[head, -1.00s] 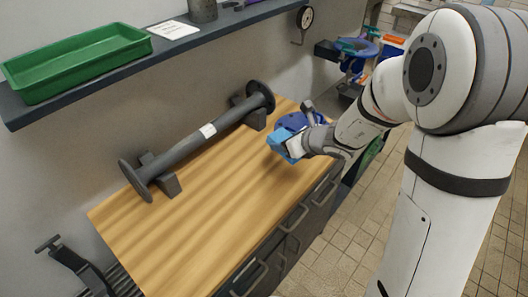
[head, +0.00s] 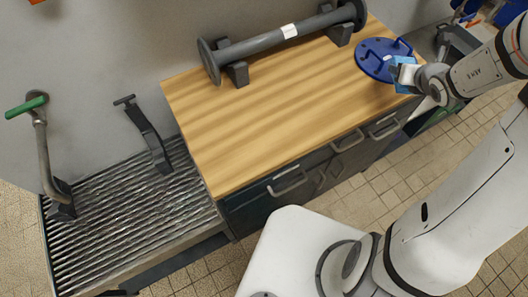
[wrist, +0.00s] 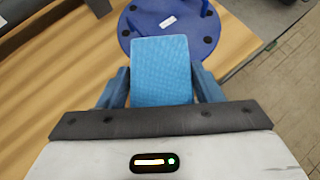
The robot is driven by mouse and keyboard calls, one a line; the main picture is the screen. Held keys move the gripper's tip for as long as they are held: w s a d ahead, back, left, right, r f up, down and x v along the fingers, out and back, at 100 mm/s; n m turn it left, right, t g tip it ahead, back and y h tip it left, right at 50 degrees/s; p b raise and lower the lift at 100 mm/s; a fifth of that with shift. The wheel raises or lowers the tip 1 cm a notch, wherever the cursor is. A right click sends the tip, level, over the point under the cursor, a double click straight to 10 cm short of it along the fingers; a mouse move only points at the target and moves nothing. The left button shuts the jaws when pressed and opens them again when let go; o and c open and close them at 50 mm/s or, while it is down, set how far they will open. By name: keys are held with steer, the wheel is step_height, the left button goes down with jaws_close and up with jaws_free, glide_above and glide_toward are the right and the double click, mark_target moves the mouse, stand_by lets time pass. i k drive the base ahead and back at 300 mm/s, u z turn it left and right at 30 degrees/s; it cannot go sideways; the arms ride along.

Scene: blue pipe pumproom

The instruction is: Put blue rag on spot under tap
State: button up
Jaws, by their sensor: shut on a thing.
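My gripper (wrist: 161,92) is shut on the light blue rag (wrist: 161,62), a flat, upright-looking pad between its blue fingers. In the head view the rag (head: 403,74) is beside the right end of the wooden worktop, in front of a dark blue round plate. A grey pipe with a green handle (head: 27,104), which looks like the tap, stands at the far left over a ribbed metal grating (head: 130,215). No marked spot can be made out under it. My gripper is far to the right of the tap.
The blue round plate (head: 372,66) with handles lies on the worktop (head: 260,125). A grey flanged pipe (head: 270,41) rests on supports along the back. A dark lever (head: 146,133) stands at the back of the grating. The worktop's middle is clear.

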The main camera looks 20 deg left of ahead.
mark_target(130, 229)
steer(key=u, duration=0.05)
steer(key=k, duration=1.55)
steer(key=u, duration=1.2)
steer(key=i, duration=1.05)
steer(key=u, duration=0.1)
